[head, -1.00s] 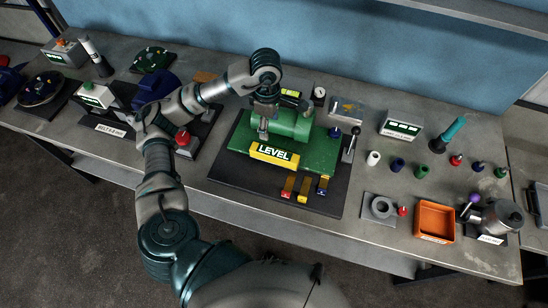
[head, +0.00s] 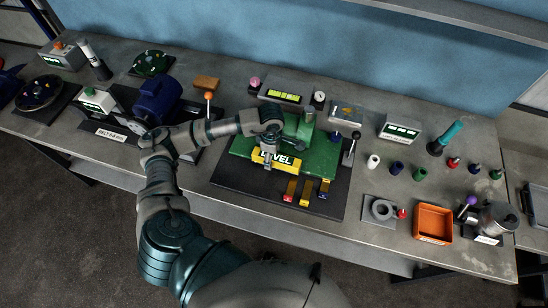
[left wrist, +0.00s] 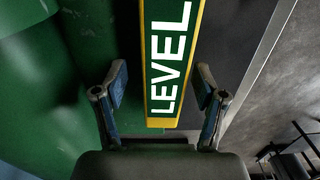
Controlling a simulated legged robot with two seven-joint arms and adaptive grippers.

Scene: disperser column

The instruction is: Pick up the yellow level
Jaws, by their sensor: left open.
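The yellow level (head: 288,162) lies along the front of the green machine (head: 243,146) on its dark base. Its "LEVEL" label faces up, and my left gripper hides part of it in the head view. In the left wrist view the level (left wrist: 173,60) stands lengthwise, its near yellow end just ahead of my left gripper (left wrist: 161,105). The two fingers are spread, one on each side of the level's line, with nothing between them that I can see gripped. In the head view my left gripper (head: 267,164) is over the level's left part. My right gripper is not in view.
A black-knobbed lever (head: 352,146) rises to the right of the machine. An orange bin (head: 433,222) and several small coloured pegs are farther right. The table's front edge is clear below the base.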

